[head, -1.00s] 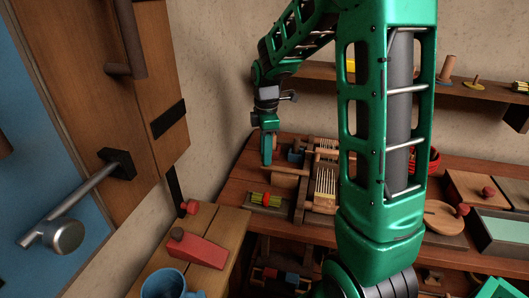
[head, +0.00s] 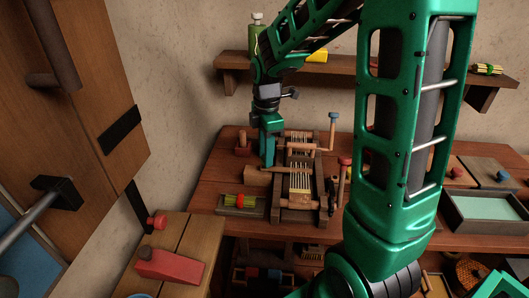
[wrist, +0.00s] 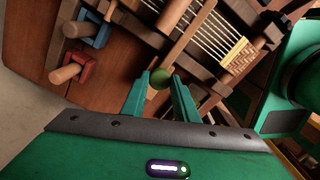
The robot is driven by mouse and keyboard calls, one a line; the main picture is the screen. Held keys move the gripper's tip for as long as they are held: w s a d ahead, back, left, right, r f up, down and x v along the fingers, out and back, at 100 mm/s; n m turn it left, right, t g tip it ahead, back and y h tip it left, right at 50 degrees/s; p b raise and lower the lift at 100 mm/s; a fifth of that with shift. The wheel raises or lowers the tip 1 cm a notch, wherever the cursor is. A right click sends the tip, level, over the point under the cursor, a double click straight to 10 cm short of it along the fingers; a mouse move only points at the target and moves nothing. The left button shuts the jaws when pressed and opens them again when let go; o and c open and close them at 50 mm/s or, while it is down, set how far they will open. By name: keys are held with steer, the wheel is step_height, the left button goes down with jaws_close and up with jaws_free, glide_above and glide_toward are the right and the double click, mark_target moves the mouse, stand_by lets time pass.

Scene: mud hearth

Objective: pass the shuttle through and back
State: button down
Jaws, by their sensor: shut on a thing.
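The small wooden loom (head: 282,214) stands on the workbench, with pale warp threads (head: 299,182) stretched along it. It also shows at the upper part of the wrist view, with a yellow comb-like piece (wrist: 236,54). My gripper (head: 267,164) points down at the loom's left side. In the wrist view a dull green rounded part (wrist: 161,77) shows between my fingertips (wrist: 160,88). The shuttle's far end and its place among the threads are hidden.
A red-topped peg (head: 344,165) and my own arm are at the right. A wall shelf (head: 350,66) runs behind.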

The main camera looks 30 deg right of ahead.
steer(key=shift+w+r, duration=0.1)
steer(key=c, duration=1.4)
jaws_free()
step_height(320, 180, up, 11)
steer(key=shift+f, duration=0.15)
